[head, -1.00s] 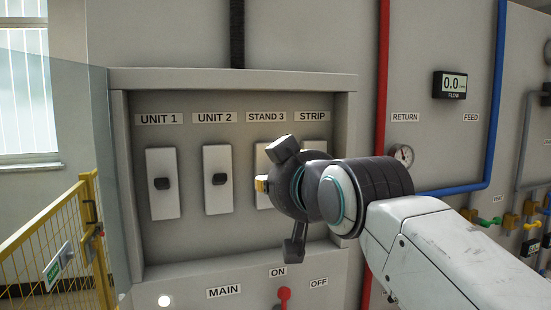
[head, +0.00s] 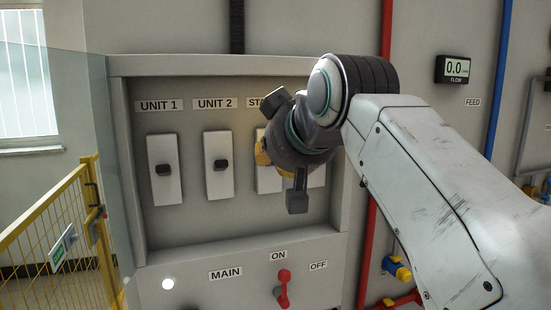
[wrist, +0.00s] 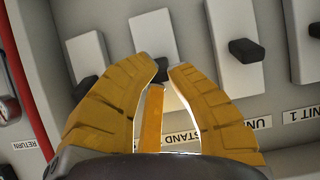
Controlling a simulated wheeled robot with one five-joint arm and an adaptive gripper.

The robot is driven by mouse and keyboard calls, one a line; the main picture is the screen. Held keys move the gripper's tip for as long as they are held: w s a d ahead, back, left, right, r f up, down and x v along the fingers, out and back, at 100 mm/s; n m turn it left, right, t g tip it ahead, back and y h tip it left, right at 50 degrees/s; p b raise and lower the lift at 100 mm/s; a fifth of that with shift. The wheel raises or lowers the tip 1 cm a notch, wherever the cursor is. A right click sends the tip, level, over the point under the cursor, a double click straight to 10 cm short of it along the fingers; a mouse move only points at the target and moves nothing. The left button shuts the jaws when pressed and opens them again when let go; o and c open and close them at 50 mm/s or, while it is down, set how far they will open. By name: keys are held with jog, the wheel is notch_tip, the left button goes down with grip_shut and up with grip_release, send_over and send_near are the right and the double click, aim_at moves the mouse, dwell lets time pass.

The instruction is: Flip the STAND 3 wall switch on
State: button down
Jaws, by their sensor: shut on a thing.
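The STAND 3 switch is a pale plate (head: 268,178) with a dark toggle, mostly hidden behind my gripper in the head view. Its label is partly covered. In the wrist view the plate (wrist: 150,32) stands beyond the yellow fingertips, with its dark toggle (wrist: 161,70) at the tips. My gripper (head: 262,153) is at this switch, its fingers closed in around the toggle in the wrist view (wrist: 168,68). The fingers hide part of the toggle, so its exact tilt cannot be told.
The UNIT 2 switch (head: 218,184) and UNIT 1 switch (head: 164,188) are to the left. The STRIP switch (wrist: 86,55) is close on the other side. The recessed frame (head: 220,66) surrounds the row. A red MAIN lever (head: 283,287) is below. A yellow fence (head: 60,220) stands left.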

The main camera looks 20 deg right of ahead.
jog(key=c, duration=1.3)
grip_release()
jog(key=shift+w+d+f, duration=0.1)
jog(key=shift+w+d, duration=0.05)
jog(key=shift+d, duration=0.05)
jog(key=shift+o, duration=1)
jog(key=shift+a, duration=0.1)
jog(key=v, duration=1.2)
